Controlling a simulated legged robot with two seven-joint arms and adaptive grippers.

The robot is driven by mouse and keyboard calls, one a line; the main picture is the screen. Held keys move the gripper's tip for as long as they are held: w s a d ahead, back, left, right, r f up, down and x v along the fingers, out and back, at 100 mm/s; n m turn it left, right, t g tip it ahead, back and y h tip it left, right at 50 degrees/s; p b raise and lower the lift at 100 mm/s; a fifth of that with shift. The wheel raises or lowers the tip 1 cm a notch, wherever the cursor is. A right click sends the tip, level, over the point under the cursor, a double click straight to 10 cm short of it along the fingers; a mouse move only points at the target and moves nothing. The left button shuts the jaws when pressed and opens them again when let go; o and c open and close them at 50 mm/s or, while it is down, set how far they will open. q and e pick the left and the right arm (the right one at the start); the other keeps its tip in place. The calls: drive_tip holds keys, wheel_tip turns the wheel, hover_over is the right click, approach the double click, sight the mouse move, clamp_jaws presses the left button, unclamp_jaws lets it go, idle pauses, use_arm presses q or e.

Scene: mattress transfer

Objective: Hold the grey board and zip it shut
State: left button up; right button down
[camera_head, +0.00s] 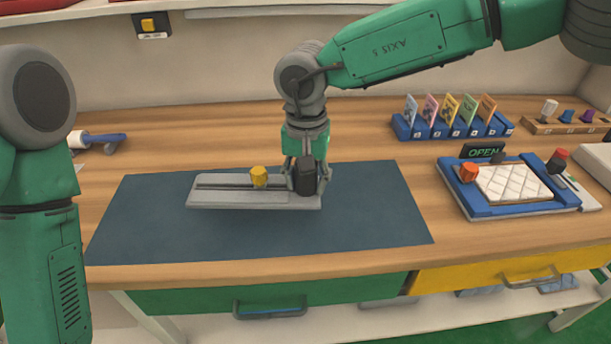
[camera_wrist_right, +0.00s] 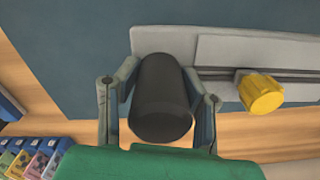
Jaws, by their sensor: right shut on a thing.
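A grey board (camera_head: 225,198) with a dark zip track along it is over the blue mat (camera_head: 150,225); a shadow shows below its front edge, and I cannot tell whether it touches the mat. A yellow knob (camera_head: 259,177) stands on the track near the middle; it also shows in the wrist view (camera_wrist_right: 262,94). My right gripper (camera_head: 305,182) points down at the board's right end, shut on a black handle (camera_wrist_right: 160,105), with one finger on each side. My left arm shows at the left edge, but its gripper is out of view.
A blue tray (camera_head: 472,205) with a white quilted pad (camera_head: 512,183) and an orange knob stands at the right, by an OPEN sign (camera_head: 483,152). A blue card rack (camera_head: 452,132) stands behind. The mat in front of the board is clear.

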sight(306, 219)
drive_tip(key=shift+f, duration=3.6)
use_arm(q)
drive_tip(key=shift+o, duration=0.4)
drive_tip(key=shift+d, duration=0.1)
